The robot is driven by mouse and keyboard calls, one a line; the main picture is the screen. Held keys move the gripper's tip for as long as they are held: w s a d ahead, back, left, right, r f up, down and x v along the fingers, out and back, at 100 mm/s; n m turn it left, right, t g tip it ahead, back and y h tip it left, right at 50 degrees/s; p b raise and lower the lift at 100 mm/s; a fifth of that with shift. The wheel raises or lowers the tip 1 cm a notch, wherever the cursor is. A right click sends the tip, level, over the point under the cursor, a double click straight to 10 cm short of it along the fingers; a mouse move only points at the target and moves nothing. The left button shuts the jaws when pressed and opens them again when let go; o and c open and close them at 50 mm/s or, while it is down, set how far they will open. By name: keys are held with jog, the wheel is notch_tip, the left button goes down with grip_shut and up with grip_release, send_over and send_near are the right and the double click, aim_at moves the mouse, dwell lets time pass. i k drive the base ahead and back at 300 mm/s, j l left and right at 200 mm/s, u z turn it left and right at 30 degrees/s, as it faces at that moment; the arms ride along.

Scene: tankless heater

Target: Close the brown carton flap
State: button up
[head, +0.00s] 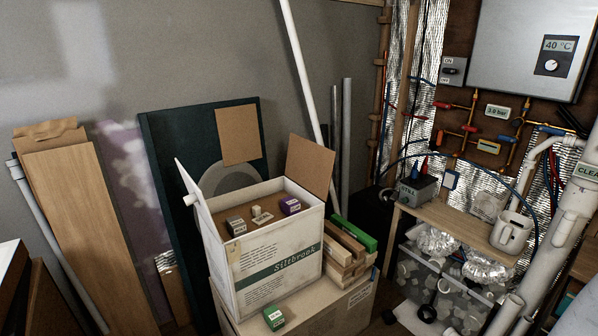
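A white carton printed "Siltbrook" (275,265) stands open on top. A brown flap (313,163) stands up from its right edge. A pale flap (187,179) stands up along its left edge, with a short white cylinder (190,199) beside it. A grey box (235,226), a small beige item (261,215) and a purple box (290,205) sit inside on a brown surface. A separate-looking brown square (238,137) shows behind, against the dark green board. I cannot tell if it joins the carton. My gripper is not in view.
The carton rests on a larger brown box (345,312), with a small green box (273,318) in front. Wood blocks (347,252) lie close on its right. A small bench (455,232) with a mug (511,232) stands further right. A white pole (303,75) leans behind.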

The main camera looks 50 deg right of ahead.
aim_at(310, 164)
jog(key=i+l+z, duration=0.1)
jog(key=z, duration=1.3)
jog(key=i+l+z, duration=0.1)
jog(key=i, duration=0.45)
jog(key=i+l, duration=0.1)
jog(key=i, duration=0.5)
jog(key=z, duration=0.05)
